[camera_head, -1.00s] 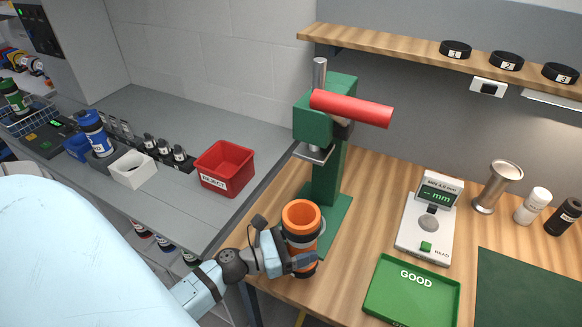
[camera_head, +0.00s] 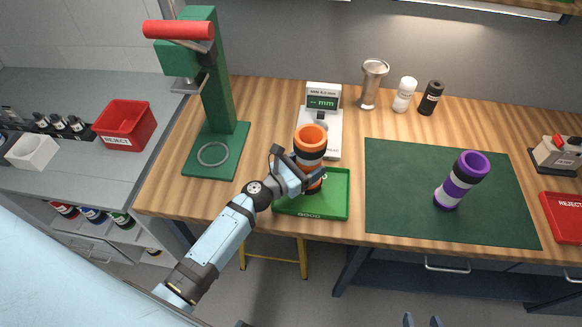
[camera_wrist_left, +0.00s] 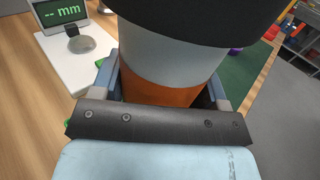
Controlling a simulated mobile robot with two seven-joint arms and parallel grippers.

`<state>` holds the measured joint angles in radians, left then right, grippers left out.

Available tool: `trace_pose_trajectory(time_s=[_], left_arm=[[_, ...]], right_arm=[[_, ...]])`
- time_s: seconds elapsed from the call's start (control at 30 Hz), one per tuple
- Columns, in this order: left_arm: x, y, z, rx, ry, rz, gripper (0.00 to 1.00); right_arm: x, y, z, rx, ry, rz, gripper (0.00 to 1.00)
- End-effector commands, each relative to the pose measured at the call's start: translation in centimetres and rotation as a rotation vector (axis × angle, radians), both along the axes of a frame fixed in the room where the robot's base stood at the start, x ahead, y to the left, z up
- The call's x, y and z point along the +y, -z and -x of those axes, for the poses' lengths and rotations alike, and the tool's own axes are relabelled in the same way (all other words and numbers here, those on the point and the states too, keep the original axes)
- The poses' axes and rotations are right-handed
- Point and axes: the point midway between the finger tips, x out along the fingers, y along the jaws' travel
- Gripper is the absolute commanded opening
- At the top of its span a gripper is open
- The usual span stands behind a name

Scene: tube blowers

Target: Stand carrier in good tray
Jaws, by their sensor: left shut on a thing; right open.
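The orange carrier (camera_head: 311,140), a tube with black and grey bands, is held roughly upright over the green good tray (camera_head: 335,205). My left gripper (camera_head: 305,178) is shut around its lower part; in the left wrist view the carrier (camera_wrist_left: 172,58) fills the space between the fingers. The carrier's foot is partly hidden by the gripper, and I cannot tell whether it touches the tray floor. My right gripper (camera_head: 422,321) shows only its fingertips at the bottom edge, open and empty.
A gauge (camera_head: 322,95) reading "-- mm" stands just behind the tray. A green press (camera_head: 215,105) is at left. Red reject bins stand at left (camera_head: 125,125) and far right (camera_head: 562,218).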

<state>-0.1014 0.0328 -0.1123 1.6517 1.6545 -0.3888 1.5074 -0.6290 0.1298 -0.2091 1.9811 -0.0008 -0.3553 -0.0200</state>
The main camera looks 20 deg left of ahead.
Motion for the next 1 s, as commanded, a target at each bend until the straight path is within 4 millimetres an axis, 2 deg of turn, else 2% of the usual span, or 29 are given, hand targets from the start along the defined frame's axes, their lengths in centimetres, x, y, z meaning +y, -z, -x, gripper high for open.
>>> trace_pose_trajectory(time_s=[0.1,0.27,0.8,1.0], left_arm=[[-0.6,-0.2,-0.8,-0.001,0.002,-0.003,0.39],[-0.8,0.2,-1.0,0.000,0.002,-0.004,0.39],[-0.8,4.2,-1.0,0.001,0.002,-0.004,0.39],[-0.8,4.6,-0.9,0.001,0.002,-0.004,0.39]], right_arm=[[0.0,-0.1,0.1,0.002,0.001,0.000,0.55],[0.1,0.2,0.1,0.002,0.003,-0.002,0.55],[0.6,3.4,-0.5,-0.006,-0.009,-0.012,0.55],[0.8,3.7,-0.5,-0.004,-0.012,-0.013,0.55]])
